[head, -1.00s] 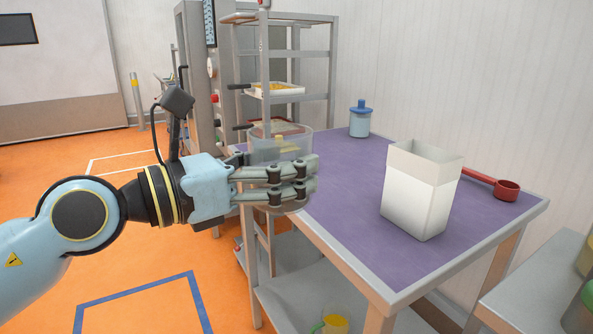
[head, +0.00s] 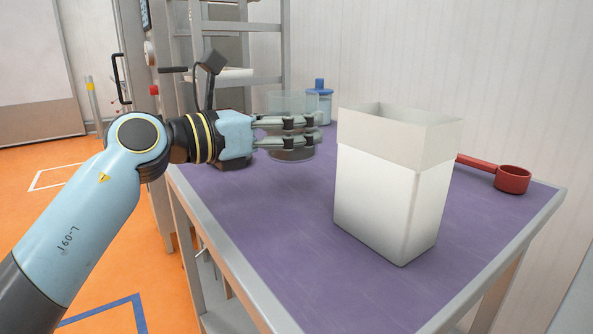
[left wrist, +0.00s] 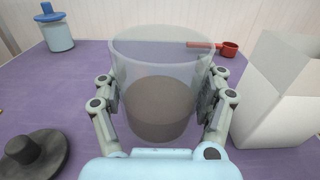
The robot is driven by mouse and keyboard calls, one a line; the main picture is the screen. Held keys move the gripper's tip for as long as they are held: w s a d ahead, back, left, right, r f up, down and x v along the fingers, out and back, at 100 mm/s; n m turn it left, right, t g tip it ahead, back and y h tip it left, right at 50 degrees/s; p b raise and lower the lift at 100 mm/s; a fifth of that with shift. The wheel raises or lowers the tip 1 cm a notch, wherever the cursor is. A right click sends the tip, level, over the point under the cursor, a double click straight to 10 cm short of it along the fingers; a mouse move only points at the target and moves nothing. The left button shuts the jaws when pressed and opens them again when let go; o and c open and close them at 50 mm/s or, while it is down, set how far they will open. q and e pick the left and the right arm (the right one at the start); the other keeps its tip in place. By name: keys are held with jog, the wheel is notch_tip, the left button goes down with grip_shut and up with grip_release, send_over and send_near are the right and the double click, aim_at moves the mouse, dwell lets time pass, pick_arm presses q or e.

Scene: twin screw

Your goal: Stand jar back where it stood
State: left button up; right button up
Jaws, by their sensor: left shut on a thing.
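A clear, open-topped jar (head: 292,101) with a grey-brown bottom part is over the far left part of the purple table top. My left gripper (head: 312,131) comes in from the left and is shut on the jar, its fingers around the wall. In the left wrist view the jar (left wrist: 160,60) is upright between the two fingers (left wrist: 160,98). I cannot tell whether its base touches the table. A dark lid with a knob (left wrist: 32,152) lies left of the jar in the left wrist view. My right gripper is not in view.
A tall open white container (head: 385,205) stands right of the jar, with a red scoop (head: 512,179) behind it. A blue-lidded jar (head: 321,103) stands at the back. The purple table (head: 255,205) is clear in front. A metal rack (head: 237,40) stands behind.

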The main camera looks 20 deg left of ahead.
aim_at(293, 156)
pick_arm(q)
notch_tip(293, 156, down, 5)
jog(key=shift+f+b, duration=0.15)
jog(key=shift+b, duration=0.75)
jog(key=shift+f, duration=0.1)
jog(key=shift+f, duration=0.1)
jog(key=o, duration=1.4)
